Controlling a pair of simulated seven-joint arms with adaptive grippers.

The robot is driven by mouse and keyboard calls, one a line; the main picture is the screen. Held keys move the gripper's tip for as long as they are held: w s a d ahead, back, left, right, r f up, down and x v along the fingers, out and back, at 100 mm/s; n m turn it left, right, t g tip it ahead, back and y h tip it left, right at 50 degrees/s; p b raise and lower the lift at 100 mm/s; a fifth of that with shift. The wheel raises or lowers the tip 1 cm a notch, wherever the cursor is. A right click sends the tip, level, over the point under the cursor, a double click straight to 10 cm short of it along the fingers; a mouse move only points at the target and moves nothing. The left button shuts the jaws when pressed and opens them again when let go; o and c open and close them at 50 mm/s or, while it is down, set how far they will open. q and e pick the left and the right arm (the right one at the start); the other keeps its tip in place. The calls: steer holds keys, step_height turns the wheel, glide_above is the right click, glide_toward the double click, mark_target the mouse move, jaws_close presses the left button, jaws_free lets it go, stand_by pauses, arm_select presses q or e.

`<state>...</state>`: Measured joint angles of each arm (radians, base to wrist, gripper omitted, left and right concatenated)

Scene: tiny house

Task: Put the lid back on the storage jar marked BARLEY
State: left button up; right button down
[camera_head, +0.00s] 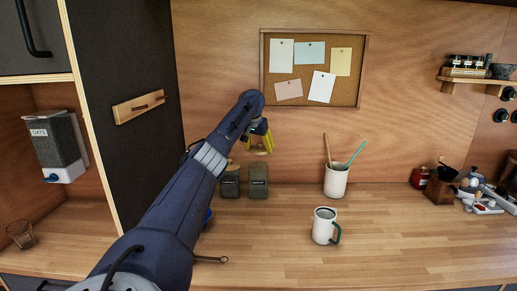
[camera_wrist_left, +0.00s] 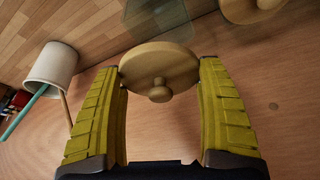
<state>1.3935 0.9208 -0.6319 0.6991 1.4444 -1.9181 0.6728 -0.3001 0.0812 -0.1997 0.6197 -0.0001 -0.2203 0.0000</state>
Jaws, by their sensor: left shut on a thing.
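My left gripper (camera_head: 262,145) is above the two storage jars at the back of the counter. In the left wrist view its yellow fingers (camera_wrist_left: 160,85) are shut on a round wooden lid (camera_wrist_left: 158,62) with a small knob. The right-hand jar (camera_head: 258,183) is grey-green and shows no lid on it. Its see-through body shows beyond the held lid in the wrist view (camera_wrist_left: 165,24); lid and jar look apart. The left-hand jar (camera_head: 230,187) has a wooden lid (camera_wrist_left: 250,9) on it. The jar labels are too small to read. My right gripper is out of view.
A white crock (camera_head: 336,181) with two sticks stands right of the jars. A white mug (camera_head: 323,226) with a green handle stands in front. An OATS dispenser (camera_head: 54,146) hangs at the left. The counter's middle right is clear.

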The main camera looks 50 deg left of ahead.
arm_select(q)
steer(key=shift+s+a+f, duration=0.15)
steer(key=shift+f, duration=3.1)
steer(key=shift+s+f, duration=0.1)
steer(key=shift+s, duration=0.05)
steer(key=shift+f, duration=0.15)
stand_by(0.6)
steer(key=o, duration=1.2)
steer(key=shift+c, duration=0.2)
